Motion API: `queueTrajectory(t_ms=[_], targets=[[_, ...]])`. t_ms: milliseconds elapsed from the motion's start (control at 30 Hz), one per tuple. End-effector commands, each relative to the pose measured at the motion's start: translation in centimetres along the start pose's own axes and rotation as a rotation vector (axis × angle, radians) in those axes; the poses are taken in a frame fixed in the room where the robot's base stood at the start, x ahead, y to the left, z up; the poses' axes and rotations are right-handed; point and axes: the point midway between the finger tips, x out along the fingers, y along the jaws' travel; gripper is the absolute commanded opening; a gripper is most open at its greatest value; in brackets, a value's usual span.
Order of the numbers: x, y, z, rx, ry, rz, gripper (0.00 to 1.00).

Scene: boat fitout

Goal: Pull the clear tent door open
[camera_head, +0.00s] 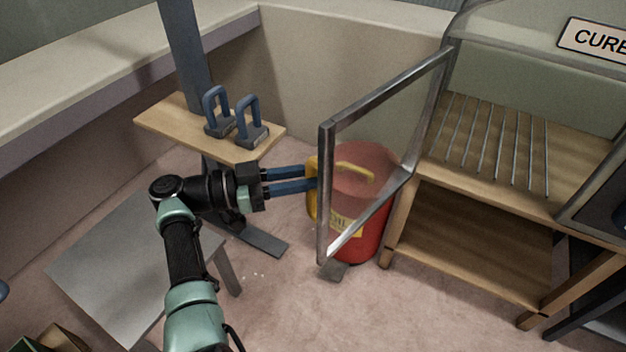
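The clear tent door (323,200) is a see-through pane in a grey metal frame. It stands swung out from the tent (500,60) at the right, with its far edge meeting the tent's front corner. My gripper (316,178) reaches in from the left, and its two blue fingers point at the door's free upright edge. The fingers are apart along their length with a narrow gap. Their tips end at or beside the frame, in front of something yellow. I cannot tell whether they touch or hold the frame.
A red container (365,215) with yellow parts stands behind the pane. A wooden bench (470,240) carries the tent with several thin rods inside. A small wooden shelf (160,122) holds two blue-handled tools (250,125). A grey table (110,275) is at lower left. Floor is clear at lower middle.

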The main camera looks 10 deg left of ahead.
Motion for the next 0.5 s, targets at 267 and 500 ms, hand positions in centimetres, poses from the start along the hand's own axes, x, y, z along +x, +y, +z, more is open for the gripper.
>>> queueTrajectory(t_ms=[267,500], targets=[[0.42,-0.06,-0.19,0.003,0.002,0.003,0.0],[0.3,-0.03,-0.14,0.003,0.002,0.002,0.55]])
